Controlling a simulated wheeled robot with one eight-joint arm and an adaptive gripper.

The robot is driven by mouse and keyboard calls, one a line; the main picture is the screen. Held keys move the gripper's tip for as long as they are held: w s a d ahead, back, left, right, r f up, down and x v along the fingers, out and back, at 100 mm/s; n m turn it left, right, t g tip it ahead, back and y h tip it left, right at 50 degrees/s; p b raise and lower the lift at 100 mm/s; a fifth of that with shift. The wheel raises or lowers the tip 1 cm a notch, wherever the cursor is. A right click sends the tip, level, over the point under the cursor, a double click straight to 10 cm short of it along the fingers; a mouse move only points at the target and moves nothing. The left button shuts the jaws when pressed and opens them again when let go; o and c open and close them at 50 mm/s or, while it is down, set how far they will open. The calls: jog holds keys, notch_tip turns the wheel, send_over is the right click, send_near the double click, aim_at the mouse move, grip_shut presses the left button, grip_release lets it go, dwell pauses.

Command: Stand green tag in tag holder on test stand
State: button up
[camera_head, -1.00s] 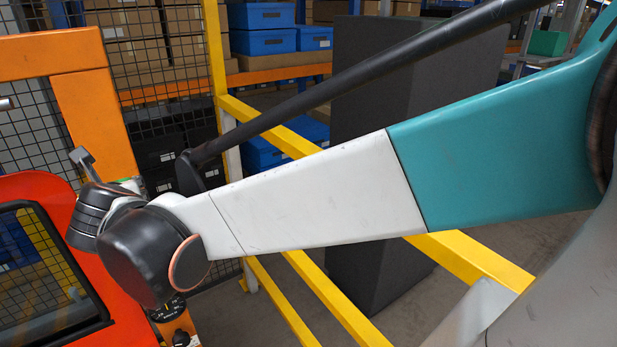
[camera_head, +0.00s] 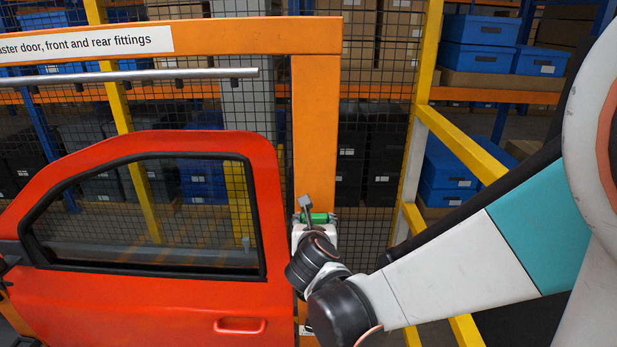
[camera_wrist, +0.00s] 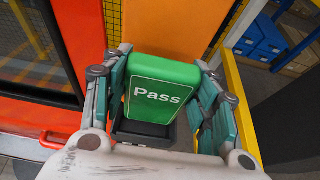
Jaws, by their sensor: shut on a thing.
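The green tag (camera_wrist: 160,88), marked "Pass", stands between the fingers of my gripper (camera_wrist: 157,95) in the wrist view. The teal finger pads are on both sides of it and my gripper is shut on it. A black tag holder (camera_wrist: 142,140) shows at the tag's lower end. The tag's lower edge meets or enters it; I cannot tell how deep it sits. In the head view the green tag (camera_head: 318,217) is a small patch in front of the orange post of the test stand (camera_head: 316,130), and my wrist hides the holder.
A red car door (camera_head: 200,300) with a window stands directly left of my gripper. Yellow rails (camera_head: 465,145) run on the right. Behind are black mesh fencing and shelves with blue boxes (camera_head: 480,45). A sign (camera_head: 85,43) hangs on the orange top beam.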

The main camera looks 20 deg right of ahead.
jog(key=shift+s+f+b, duration=0.1)
jog(key=shift+f+b, duration=0.3)
jog(key=shift+f, duration=1.8)
jog(key=shift+f, duration=0.1)
jog(key=o, duration=1.1)
